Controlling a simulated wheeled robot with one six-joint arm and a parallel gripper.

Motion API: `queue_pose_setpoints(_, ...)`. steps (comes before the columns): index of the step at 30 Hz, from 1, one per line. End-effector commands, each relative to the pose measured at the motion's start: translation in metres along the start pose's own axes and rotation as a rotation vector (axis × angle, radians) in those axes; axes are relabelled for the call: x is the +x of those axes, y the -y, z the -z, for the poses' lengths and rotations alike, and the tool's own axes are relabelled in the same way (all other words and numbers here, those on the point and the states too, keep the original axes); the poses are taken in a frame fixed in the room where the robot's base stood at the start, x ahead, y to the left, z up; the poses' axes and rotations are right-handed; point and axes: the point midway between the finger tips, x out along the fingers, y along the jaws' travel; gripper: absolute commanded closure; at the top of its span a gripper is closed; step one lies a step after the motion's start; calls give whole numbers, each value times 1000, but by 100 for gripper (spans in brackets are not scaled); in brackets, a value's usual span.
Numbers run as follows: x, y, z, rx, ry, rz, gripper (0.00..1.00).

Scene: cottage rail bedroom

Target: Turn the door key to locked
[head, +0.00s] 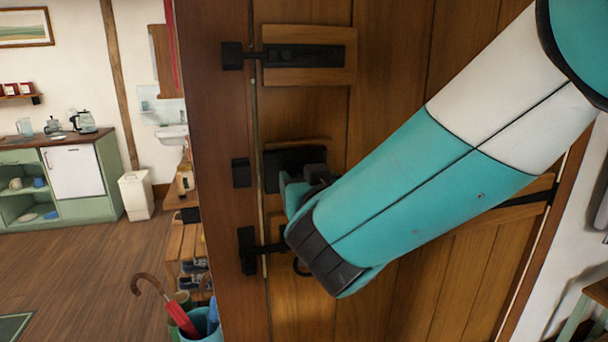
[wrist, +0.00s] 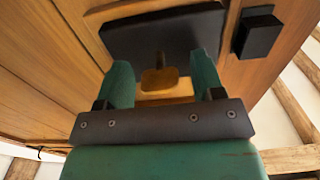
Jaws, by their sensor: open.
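The wooden door (head: 390,60) fills the middle of the head view. A black lock box (head: 285,160) is mounted on it near its left edge, partly hidden by my arm. In the wrist view the dark lock box (wrist: 165,42) has a brass-coloured key (wrist: 158,80) with a flat bow standing out of it. My gripper (wrist: 160,85) is open, with one green finger on each side of the key bow. Gaps show on both sides, so I cannot see contact. In the head view my gripper (head: 300,188) is at the lock box, and the key is hidden there.
A black bolt (head: 290,55) is above the lock and a dark latch fitting (head: 250,250) is below it. A black keeper (wrist: 258,35) sits beside the lock box. An umbrella (head: 180,315) stands in a bin at lower left.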

Motion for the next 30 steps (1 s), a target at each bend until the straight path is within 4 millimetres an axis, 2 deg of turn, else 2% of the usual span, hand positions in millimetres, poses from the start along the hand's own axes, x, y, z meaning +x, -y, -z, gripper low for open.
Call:
queue_pose_setpoints(6,0,0,0,0,0,0,41)
queue_pose_setpoints(12,0,0,0,0,1,0,87)
queue_pose_setpoints(22,0,0,-1,-32,1,0,88)
queue_pose_setpoints(30,0,0,-1,-183,0,0,88)
